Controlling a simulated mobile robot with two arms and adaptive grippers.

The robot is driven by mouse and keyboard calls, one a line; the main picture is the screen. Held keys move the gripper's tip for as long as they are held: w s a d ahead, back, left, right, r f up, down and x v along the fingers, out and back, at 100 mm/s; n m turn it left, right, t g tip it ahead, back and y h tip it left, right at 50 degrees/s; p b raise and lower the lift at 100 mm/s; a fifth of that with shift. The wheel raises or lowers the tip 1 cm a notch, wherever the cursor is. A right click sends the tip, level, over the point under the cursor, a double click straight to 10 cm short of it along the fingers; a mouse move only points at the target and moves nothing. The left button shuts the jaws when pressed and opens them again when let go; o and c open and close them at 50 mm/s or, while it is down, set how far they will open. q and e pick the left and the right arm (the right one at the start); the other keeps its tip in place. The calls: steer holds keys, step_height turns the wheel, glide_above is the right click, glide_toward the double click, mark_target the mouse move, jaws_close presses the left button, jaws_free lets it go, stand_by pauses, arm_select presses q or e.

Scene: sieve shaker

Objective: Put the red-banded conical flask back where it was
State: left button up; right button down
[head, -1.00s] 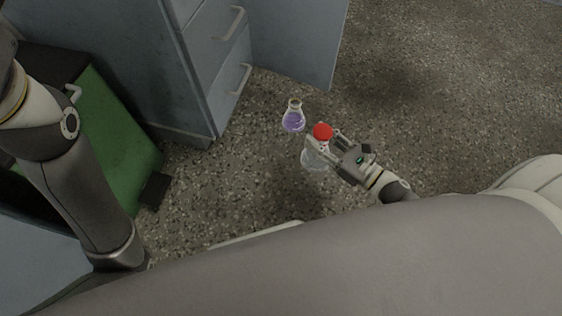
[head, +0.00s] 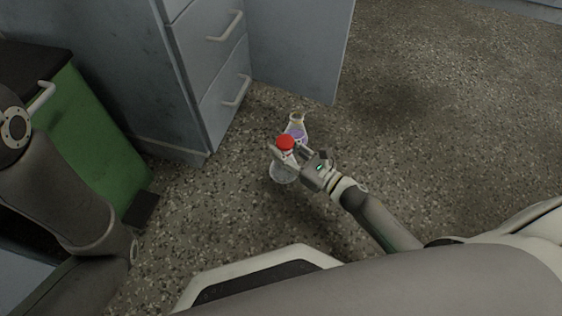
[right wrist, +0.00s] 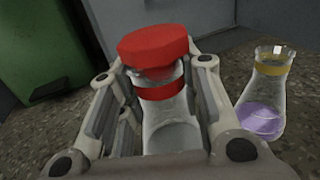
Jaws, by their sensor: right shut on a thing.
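The red-banded conical flask (head: 284,173) is clear glass with a red cap and a red band around its neck. My right gripper (head: 292,153) is shut on its neck, just below the cap. In the right wrist view the flask (right wrist: 168,122) stands upright between the two fingers of the gripper (right wrist: 160,95). Whether its base touches the floor I cannot tell. My left gripper is out of view; only part of my left arm shows at the left of the head view.
A second conical flask (head: 297,128) with a yellow band and purple liquid stands on the speckled floor close behind the held one. It also shows in the right wrist view (right wrist: 264,100). Floor at the right is clear.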

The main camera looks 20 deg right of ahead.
steer(key=shift+w+a+f+b, duration=0.25)
steer(key=shift+w+f+b, duration=0.15)
steer(key=shift+f, duration=0.15)
steer(key=shift+w+a+f+b, duration=0.1)
steer(key=shift+w+f+b, duration=0.05)
steer(key=shift+f+b, duration=1.25)
steer(key=shift+f, duration=0.25)
steer(key=shift+f, duration=0.15)
steer(key=c, duration=1)
jaws_free()
steer(key=shift+c, duration=0.2)
